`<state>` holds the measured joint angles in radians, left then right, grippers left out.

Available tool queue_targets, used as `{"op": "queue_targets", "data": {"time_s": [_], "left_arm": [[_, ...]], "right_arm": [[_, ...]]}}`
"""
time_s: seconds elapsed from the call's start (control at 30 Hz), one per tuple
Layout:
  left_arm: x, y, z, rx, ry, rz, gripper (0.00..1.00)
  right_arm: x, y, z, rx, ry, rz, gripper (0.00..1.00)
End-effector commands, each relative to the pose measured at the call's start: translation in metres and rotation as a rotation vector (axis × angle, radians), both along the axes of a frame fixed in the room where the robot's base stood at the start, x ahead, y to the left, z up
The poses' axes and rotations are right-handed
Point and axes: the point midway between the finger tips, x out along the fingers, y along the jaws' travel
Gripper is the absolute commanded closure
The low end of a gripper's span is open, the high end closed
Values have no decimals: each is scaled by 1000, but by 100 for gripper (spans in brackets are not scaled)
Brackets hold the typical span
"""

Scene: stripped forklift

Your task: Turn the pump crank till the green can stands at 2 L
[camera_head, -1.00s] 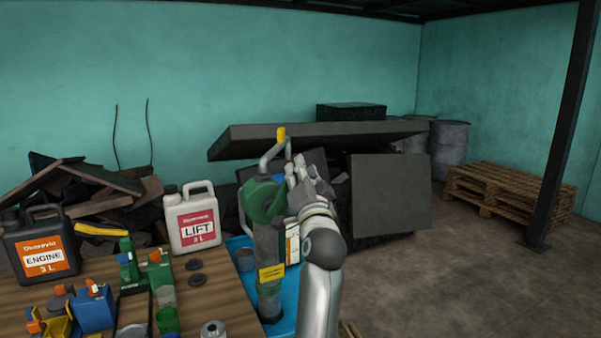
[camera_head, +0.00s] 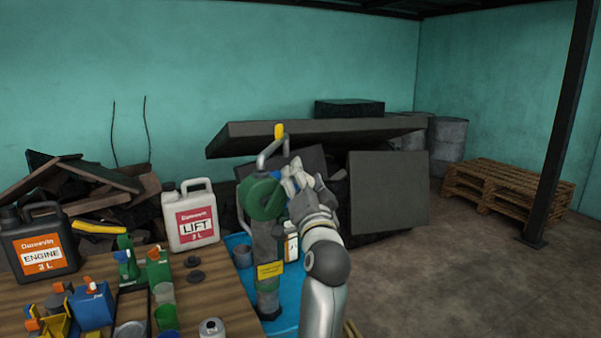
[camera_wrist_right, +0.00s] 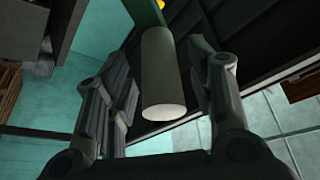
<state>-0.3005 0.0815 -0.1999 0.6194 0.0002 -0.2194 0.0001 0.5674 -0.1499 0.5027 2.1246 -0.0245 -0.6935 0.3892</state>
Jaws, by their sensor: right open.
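The pump stands upright with a green head (camera_head: 261,199), a grey body (camera_head: 267,243) and a yellow label. Its bent grey crank (camera_head: 267,150) rises above the head and ends in a yellow knob (camera_head: 279,131). My right gripper (camera_head: 291,174) is open beside the head's right side, below the knob. In the right wrist view a pale cylinder (camera_wrist_right: 160,75) lies between the open fingers, with gaps to both; I cannot tell which part it is. Green containers (camera_head: 160,270) stand on the bench; I cannot tell which is the green can or read a level. My left gripper is out of view.
A blue tray (camera_head: 285,310) lies under the pump, with a grey cup (camera_head: 243,256) and a white bottle (camera_head: 291,243). A white LIFT jug (camera_head: 191,218) and a black ENGINE jug (camera_head: 38,245) stand on the wooden bench (camera_head: 222,295). The floor at right is clear before a pallet (camera_head: 507,187).

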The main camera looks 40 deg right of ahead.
Motion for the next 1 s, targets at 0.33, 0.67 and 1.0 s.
{"op": "queue_targets", "data": {"time_s": [0.33, 0.67, 1.0], "left_arm": [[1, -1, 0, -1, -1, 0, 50], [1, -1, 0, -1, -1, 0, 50], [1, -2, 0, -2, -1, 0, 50]], "right_arm": [[-33, 18, -11, 0, 0, 0, 50], [-34, 19, -11, 0, 0, 0, 50], [-34, 19, -11, 0, 0, 0, 50]]}}
